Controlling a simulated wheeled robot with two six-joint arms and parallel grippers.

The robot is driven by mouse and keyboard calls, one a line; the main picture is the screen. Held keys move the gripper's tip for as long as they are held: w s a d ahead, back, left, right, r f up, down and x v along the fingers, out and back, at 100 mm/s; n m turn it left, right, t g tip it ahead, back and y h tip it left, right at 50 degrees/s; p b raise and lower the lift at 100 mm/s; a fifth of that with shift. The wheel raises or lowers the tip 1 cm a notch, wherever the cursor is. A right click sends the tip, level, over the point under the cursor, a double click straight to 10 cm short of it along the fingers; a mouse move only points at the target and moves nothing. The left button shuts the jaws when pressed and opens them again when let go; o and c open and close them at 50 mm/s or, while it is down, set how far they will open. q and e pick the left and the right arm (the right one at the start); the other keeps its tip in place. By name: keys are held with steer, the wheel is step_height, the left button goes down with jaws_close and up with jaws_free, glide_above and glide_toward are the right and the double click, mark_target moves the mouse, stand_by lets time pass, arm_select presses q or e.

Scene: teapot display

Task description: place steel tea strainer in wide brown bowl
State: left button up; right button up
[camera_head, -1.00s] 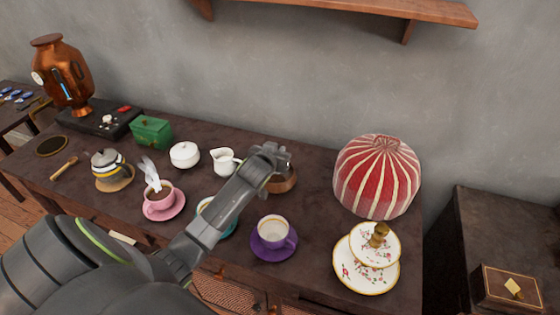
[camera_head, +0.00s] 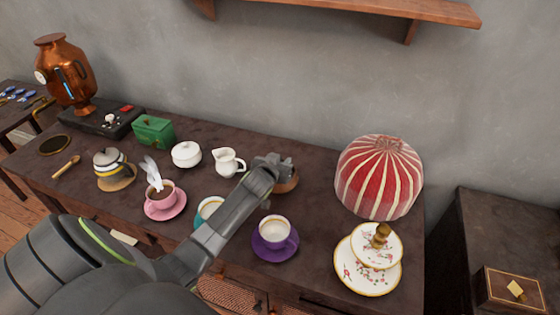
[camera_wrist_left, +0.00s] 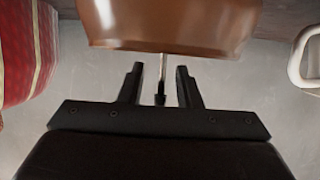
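The wide brown bowl (camera_head: 287,185) stands on the dark table, partly hidden by my left gripper (camera_head: 277,163) in the head view. In the left wrist view the brown bowl (camera_wrist_left: 170,22) fills the top centre. A thin steel handle with a dark tip, seemingly the tea strainer's (camera_wrist_left: 160,88), sticks out past the bowl's rim. My left gripper (camera_wrist_left: 160,75) is open, its two fingers on either side of the handle with gaps showing. The strainer's head is hidden, seemingly inside the bowl. My right gripper is not in view.
A white creamer (camera_head: 226,162) stands left of the bowl. The purple cup and saucer (camera_head: 274,242) and a teal cup (camera_head: 208,210) are nearer. A red striped dome (camera_head: 379,178) stands to the right, with a floral tiered plate (camera_head: 368,270) in front of it.

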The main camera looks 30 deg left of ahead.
arm_select(q)
steer(key=shift+r, duration=0.15)
steer(key=shift+s, duration=0.1)
steer(key=v, duration=1.1)
steer(key=shift+s+r, duration=0.25)
steer(key=shift+s, duration=0.1)
steer(key=shift+d, duration=0.1)
